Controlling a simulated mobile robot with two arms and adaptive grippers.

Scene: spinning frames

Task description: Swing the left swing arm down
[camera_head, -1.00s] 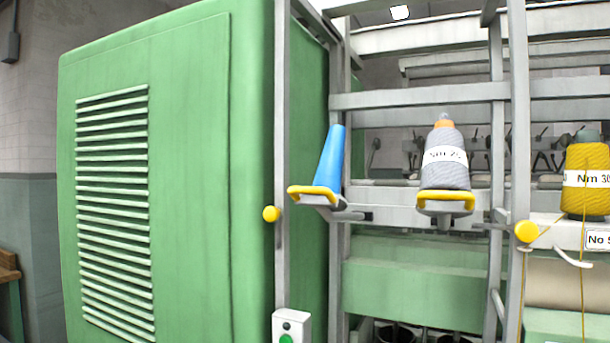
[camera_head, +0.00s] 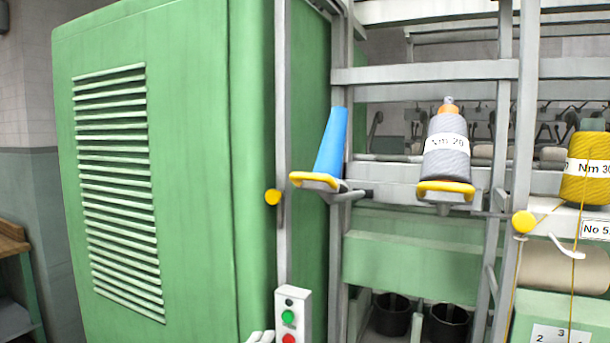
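The left swing arm (camera_head: 345,195) has a yellow front handle (camera_head: 314,181) and sticks out from the frame post. An empty blue cone tube (camera_head: 332,142) stands on it, leaning to the right. The swing arm to its right (camera_head: 447,188) also has a yellow handle and carries a grey yarn cone (camera_head: 446,145) with a white label. Pale rounded tips (camera_head: 262,336), apparently of my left gripper, just enter at the bottom edge, well below the left swing arm and apart from it. Their opening cannot be made out. My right gripper is not in view.
A large green cabinet (camera_head: 190,190) with louvres fills the left. A grey post with a yellow knob (camera_head: 272,197) stands before its right side. A control box (camera_head: 291,318) with green and red buttons is below. Dark cans (camera_head: 391,315) stand under the frame. A yellow yarn cone (camera_head: 587,165) is at right.

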